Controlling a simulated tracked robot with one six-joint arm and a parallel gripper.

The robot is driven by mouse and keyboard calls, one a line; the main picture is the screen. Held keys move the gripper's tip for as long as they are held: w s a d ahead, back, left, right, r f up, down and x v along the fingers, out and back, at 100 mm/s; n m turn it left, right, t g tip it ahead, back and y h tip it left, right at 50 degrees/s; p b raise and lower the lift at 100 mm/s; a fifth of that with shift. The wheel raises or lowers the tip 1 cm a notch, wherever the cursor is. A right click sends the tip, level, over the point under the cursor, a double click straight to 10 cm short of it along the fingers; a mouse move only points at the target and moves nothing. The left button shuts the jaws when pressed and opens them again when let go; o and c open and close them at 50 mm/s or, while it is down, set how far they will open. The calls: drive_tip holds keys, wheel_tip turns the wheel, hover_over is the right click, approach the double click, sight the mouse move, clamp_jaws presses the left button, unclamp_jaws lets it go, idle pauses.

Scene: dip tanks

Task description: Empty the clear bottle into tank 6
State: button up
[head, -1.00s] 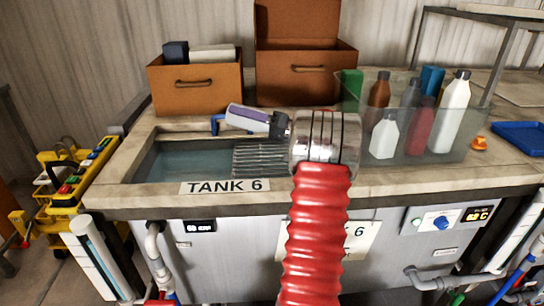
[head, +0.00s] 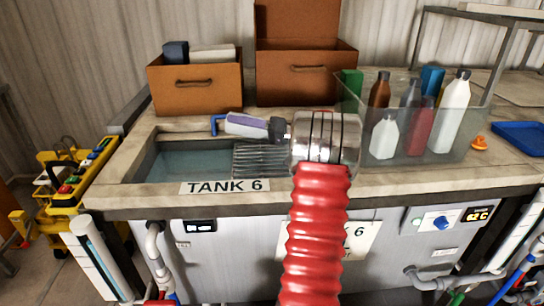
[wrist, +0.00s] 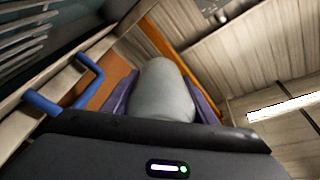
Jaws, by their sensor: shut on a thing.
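Tank 6 is an open basin with blue-grey liquid (head: 185,164) at the left of the bench. Its TANK 6 label (head: 225,187) is on the front edge. My gripper (head: 243,124) points left above the tank's back right part. Its purple fingers are shut on a pale grey, see-through-looking bottle (wrist: 162,92), seen between them in the wrist view. In the head view the fingers hide most of the bottle, and it seems to lie about level. Its mouth and contents cannot be made out.
A ribbed metal rack (head: 260,160) is at the tank's right side. A blue handle (wrist: 62,98) stands at the back rim, close to my gripper. A clear bin (head: 455,150) with several bottles stands right. Brown boxes (head: 196,92) line the back.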

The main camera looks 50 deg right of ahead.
drive_tip(key=shift+w+a+f+g+h, duration=0.15)
drive_tip(key=shift+f+g+h, duration=0.4)
drive_tip(key=shift+f, duration=0.7)
drive_tip(key=shift+w+f+g, duration=0.2)
drive_tip(key=shift+f+g, duration=0.5)
drive_tip(key=shift+g, duration=0.15)
drive_tip(key=shift+w+a+f+g+h+b, duration=0.1)
drive_tip(key=shift+w+f+g+h+b, duration=0.1)
drive_tip(key=shift+f+g+h, duration=0.75)
drive_tip(key=shift+w+f+g+h+b, duration=0.15)
drive_tip(key=shift+f+g+h, duration=0.25)
drive_tip(key=shift+f+g, duration=1)
drive_tip(key=shift+s+r+g+h, duration=0.2)
drive_tip(key=shift+s+g+h, duration=0.2)
drive_tip(key=shift+g, duration=0.45)
drive_tip(key=shift+s+f+g+h+b, duration=0.1)
drive_tip(key=shift+f+g+h+b, duration=0.25)
drive_tip(key=shift+f+g, duration=0.3)
drive_tip(key=shift+w+r+g+h, duration=0.25)
drive_tip(key=shift+g+h, duration=0.15)
drive_tip(key=shift+g, duration=0.45)
drive_tip(key=shift+w+r+g+h, duration=0.2)
drive_tip(key=shift+g+h, duration=0.15)
drive_tip(key=shift+g, duration=0.45)
drive_tip(key=shift+w+a+f+g+h+b, duration=0.1)
drive_tip(key=shift+f+g+h+b, duration=0.3)
drive_tip(key=shift+g, duration=0.6)
drive_tip(key=shift+f+g+h, duration=0.3)
drive_tip(key=shift+g+h, duration=0.2)
drive_tip(key=shift+g, duration=0.2)
